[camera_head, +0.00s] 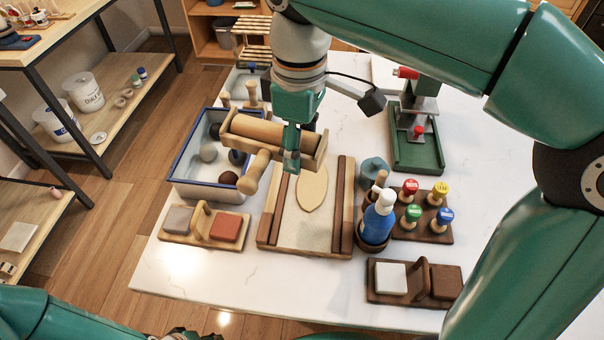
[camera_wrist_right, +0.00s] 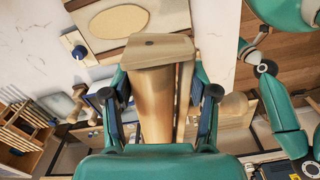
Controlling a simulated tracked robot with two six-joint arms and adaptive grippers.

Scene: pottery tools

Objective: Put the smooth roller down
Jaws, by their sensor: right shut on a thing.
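The smooth roller (camera_head: 268,130) is a plain pale wooden cylinder lying lengthwise in a narrow wooden frame (camera_head: 231,142). A wooden handle (camera_head: 254,172) sticks out on the near side. My right gripper (camera_head: 291,157) is down at the right part of the roller and shut on it. In the right wrist view the roller (camera_wrist_right: 155,105) lies between both fingers (camera_wrist_right: 157,115), with a flat wooden end block (camera_wrist_right: 157,48) beyond. Whether the frame rests on anything is hidden. My left gripper (camera_head: 180,334) shows only in part at the bottom edge.
A blue-rimmed bin (camera_head: 180,170) with balls stands left, a board with a clay slab (camera_head: 312,188) right below the gripper. Stamps (camera_head: 410,187), a blue bottle (camera_head: 379,215) and a green press (camera_head: 418,150) stand right. The white table's front left (camera_head: 200,285) is clear.

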